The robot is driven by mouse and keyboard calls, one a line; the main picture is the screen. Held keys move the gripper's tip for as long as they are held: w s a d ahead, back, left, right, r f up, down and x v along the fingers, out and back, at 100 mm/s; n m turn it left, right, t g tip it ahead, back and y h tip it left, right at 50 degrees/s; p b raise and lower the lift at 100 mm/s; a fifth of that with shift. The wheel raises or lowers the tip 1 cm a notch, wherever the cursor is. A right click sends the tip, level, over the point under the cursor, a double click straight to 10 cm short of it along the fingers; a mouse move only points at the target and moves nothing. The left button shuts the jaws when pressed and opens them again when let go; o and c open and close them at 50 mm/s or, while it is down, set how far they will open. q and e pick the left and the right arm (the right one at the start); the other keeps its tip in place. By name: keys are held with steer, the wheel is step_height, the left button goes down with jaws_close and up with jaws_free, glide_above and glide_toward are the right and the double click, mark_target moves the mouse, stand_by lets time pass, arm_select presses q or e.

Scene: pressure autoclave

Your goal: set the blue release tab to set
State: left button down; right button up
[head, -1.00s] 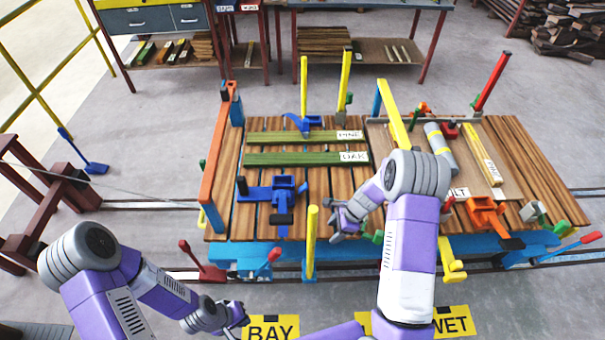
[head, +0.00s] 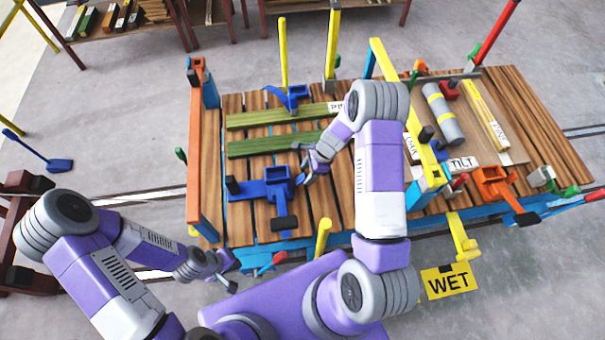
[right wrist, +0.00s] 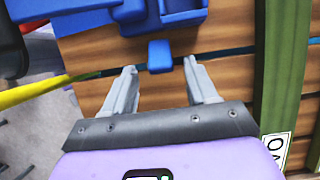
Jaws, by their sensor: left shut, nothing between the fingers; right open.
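A blue clamp-like fixture (head: 262,188) with a dark handle lies on the plank-topped cart, and it also shows at the top of the right wrist view (right wrist: 183,14). A small blue tab (right wrist: 160,55) sticks out from it toward my right gripper. My right gripper (head: 302,164) is open beside the fixture's right side. In the right wrist view the tab appears between the two fingertips (right wrist: 160,68), with gaps on both sides; I cannot tell the depth. My left gripper (head: 230,272) is shut and empty, low in front of the cart's near left edge.
Two green boards (head: 272,117) lie behind the fixture. An orange post (head: 195,140) stands at the cart's left end and a yellow post (head: 322,238) at its near edge. Another blue fixture (head: 290,97) sits at the back. A grey cylinder (head: 442,112) lies to the right.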

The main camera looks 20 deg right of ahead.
mark_target(302, 177)
steer(key=shift+x, duration=1.9)
steer(key=c, duration=1.1)
steer(key=shift+o, duration=0.2)
steer(key=shift+a+r+h+p, duration=0.3)
steer(key=shift+h+p, duration=0.1)
steer(key=shift+p, duration=0.3)
steer(key=h+p, duration=0.1)
steer(key=p, duration=0.1)
steer(key=a+g+h+p, duration=0.1)
steer(key=shift+w+r+h+p, duration=0.2)
steer(key=shift+r+h+p, duration=0.05)
steer(key=shift+h+p, duration=0.1)
steer(key=shift+w+a+h+p, duration=0.1)
steer(key=shift+a+h+p, duration=0.15)
steer(key=shift+h, duration=0.4)
steer(key=shift+w+a+f+g+h, duration=0.1)
steer(key=shift+a+g+h, duration=0.25)
steer(key=shift+h, duration=0.65)
